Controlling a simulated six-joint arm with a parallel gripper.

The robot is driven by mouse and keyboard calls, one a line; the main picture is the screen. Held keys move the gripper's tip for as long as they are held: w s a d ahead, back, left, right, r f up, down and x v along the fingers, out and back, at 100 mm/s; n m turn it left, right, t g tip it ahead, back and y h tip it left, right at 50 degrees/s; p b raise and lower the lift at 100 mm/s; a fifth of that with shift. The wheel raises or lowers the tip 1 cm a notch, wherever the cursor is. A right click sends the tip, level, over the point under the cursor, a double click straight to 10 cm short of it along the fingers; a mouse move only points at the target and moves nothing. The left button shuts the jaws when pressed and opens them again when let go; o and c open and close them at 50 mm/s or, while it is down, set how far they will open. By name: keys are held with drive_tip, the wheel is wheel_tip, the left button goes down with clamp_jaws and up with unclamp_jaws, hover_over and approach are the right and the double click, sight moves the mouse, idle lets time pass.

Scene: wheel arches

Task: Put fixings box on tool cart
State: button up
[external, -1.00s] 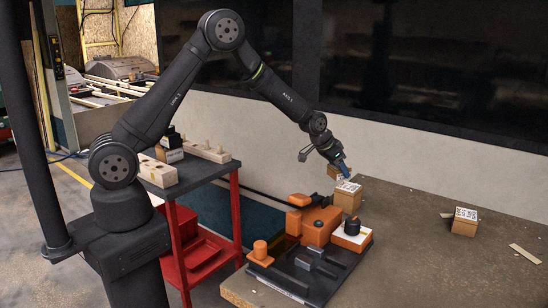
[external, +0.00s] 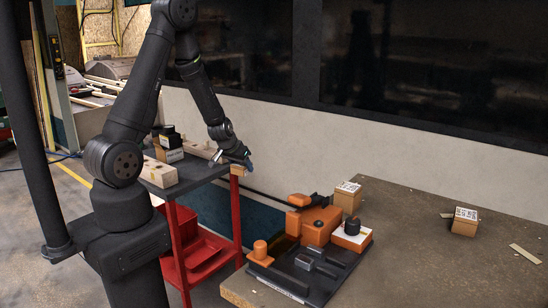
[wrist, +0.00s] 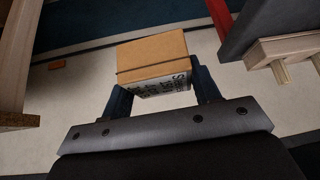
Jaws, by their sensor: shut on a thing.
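My gripper (wrist: 160,92) is shut on a small cardboard box with a printed white label, which I take as the fixings box (wrist: 153,52). The dark fingers press on its two sides. In the external view the box (external: 238,170) shows only in part below my gripper (external: 243,164), in front of the right end of the tool cart. The tool cart has a dark top (external: 198,172) and red legs and lower tray. In the wrist view the cart's dark top (wrist: 247,24) lies to the right of the box, apart from it.
A wooden block (external: 160,174), a peg block (external: 203,150) and stacked dark items (external: 169,143) stand on the cart top. The workbench (external: 410,250) holds two more cartons (external: 348,197) (external: 464,222) and an orange-and-black tool set (external: 318,228). A gap separates bench and cart.

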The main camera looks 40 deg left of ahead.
drive_tip(key=s+a+r+n+g+y, duration=0.1)
drive_tip(key=s+a+r+n+y, duration=0.1)
drive_tip(key=s+a+r+n, duration=0.3)
drive_tip(key=s+a+r+n+g+y, duration=0.1)
drive_tip(key=s+a+r+n+y, duration=0.15)
drive_tip(key=a, duration=0.55)
approach(187, 168)
drive_tip(key=shift+w+a+r+h, duration=0.1)
drive_tip(key=shift+w+a+h, duration=0.25)
drive_tip(key=shift+w+a, duration=0.7)
drive_tip(key=shift+a+f, duration=0.3)
drive_tip(key=shift+f, duration=1.9)
drive_tip(key=o, duration=1.1)
drive_tip(key=shift+f, duration=0.15)
drive_tip(key=shift+c, duration=0.2)
